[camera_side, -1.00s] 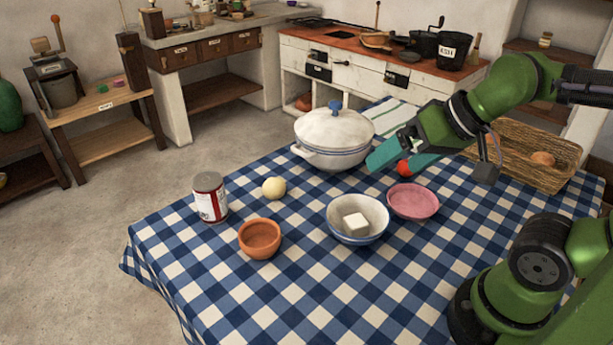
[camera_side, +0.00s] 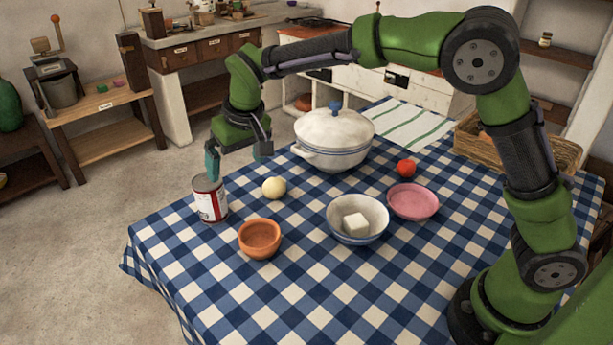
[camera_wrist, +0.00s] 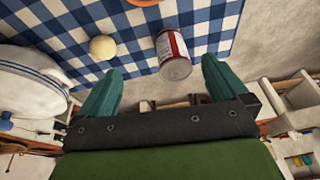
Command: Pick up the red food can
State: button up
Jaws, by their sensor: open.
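The red food can (camera_side: 210,200), with a red and white label and a grey metal top, stands upright near the left edge of the checked table. My gripper (camera_side: 213,160) is over the left side of the table, just above and around the level of the can's top. Its teal fingers are apart with nothing held. In the wrist view the can (camera_wrist: 173,55) appears ahead of the open fingers (camera_wrist: 160,85), between them and nearer the right one. I cannot tell whether a finger touches the can.
A pale yellow onion-like ball (camera_side: 274,188) and a terracotta bowl (camera_side: 260,240) are right of the can. A lidded white pot (camera_side: 334,140), a bowl with a white block (camera_side: 350,232), a pink bowl (camera_side: 413,202) and a red tomato-like ball (camera_side: 406,168) stand farther right.

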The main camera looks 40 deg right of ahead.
jog(key=t, duration=0.1)
send_near(209, 190)
jog(key=shift+h, duration=0.3)
jog(key=x, duration=0.3)
jog(key=d+x, duration=0.1)
jog(key=x, duration=0.1)
jog(key=w+x, duration=0.1)
jog(key=x, duration=0.2)
jog(key=shift+w+d, duration=0.2)
jog(key=shift+w, duration=0.05)
jog(key=shift+w+a+x, duration=0.1)
jog(key=shift+a+x, duration=0.05)
jog(key=shift+x, duration=1.25)
jog(key=shift+w+a+x, duration=0.1)
jog(key=shift+a+x, duration=0.05)
jog(key=shift+x, duration=1.2)
jog(key=c, duration=1.1)
jog(key=shift+r, duration=0.15)
jog(key=shift+c, duration=1)
